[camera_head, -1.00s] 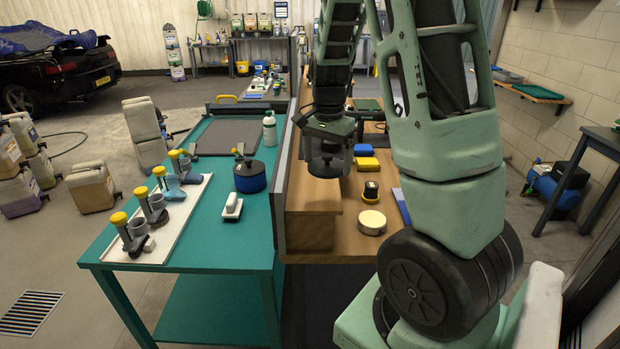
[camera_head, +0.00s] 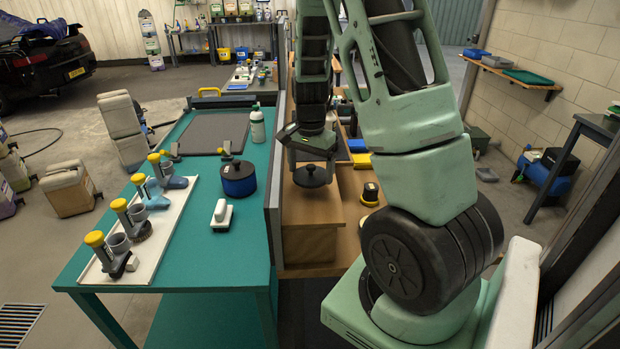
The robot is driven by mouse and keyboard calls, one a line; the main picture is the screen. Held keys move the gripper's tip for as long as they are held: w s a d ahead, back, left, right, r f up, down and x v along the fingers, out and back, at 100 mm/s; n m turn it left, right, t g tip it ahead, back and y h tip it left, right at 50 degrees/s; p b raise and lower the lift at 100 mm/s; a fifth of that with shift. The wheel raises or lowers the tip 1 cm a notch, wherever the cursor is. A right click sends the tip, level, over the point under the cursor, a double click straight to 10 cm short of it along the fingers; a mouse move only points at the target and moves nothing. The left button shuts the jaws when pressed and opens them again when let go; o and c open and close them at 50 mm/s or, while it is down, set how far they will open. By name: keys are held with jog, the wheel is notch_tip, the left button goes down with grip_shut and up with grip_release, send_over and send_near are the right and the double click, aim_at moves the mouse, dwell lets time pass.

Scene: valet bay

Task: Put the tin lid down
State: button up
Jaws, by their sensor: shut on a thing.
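The tin lid (camera_head: 312,177) is a dark round disc with a small knob on top. My gripper (camera_head: 312,160) is shut on it by the knob. The lid is level, over the wooden raised block (camera_head: 330,195) on the right-hand bench. I cannot tell whether its underside touches the wood. A round blue tin (camera_head: 238,182) with a dark top stands on the teal bench, left of the divider.
A grey divider (camera_head: 273,190) runs between the benches. The teal bench (camera_head: 195,245) holds a white brush (camera_head: 221,215), a white bottle (camera_head: 257,125) and a tray (camera_head: 150,235) of yellow-capped tools. A black-and-yellow item (camera_head: 370,193) stands right of the block.

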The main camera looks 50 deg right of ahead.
aim_at(310, 171)
jog(key=shift+f, duration=1.8)
jog(key=shift+f, duration=0.2)
jog(key=o, duration=0.7)
notch_tip(310, 171, up, 12)
jog(key=shift+r+b, duration=0.25)
jog(key=shift+b, duration=0.45)
jog(key=a+n, duration=0.1)
jog(key=a, duration=0.2)
jog(key=w+a+n, duration=0.1)
jog(key=a, duration=0.2)
jog(key=w+a+n, duration=0.1)
jog(key=a+n, duration=0.1)
jog(key=a, duration=0.1)
jog(key=shift+a+y, duration=0.3)
jog(key=shift+a, duration=0.05)
jog(key=s+a+n, duration=0.3)
jog(key=a+n, duration=0.4)
jog(key=a, duration=0.9)
jog(key=s+a+n, duration=0.4)
jog(key=s+a, duration=0.1)
jog(key=s+a+f+n, duration=0.1)
jog(key=s+a+n, duration=0.8)
jog(key=s+a, duration=0.1)
jog(key=s, duration=0.1)
jog(key=shift+f, duration=0.25)
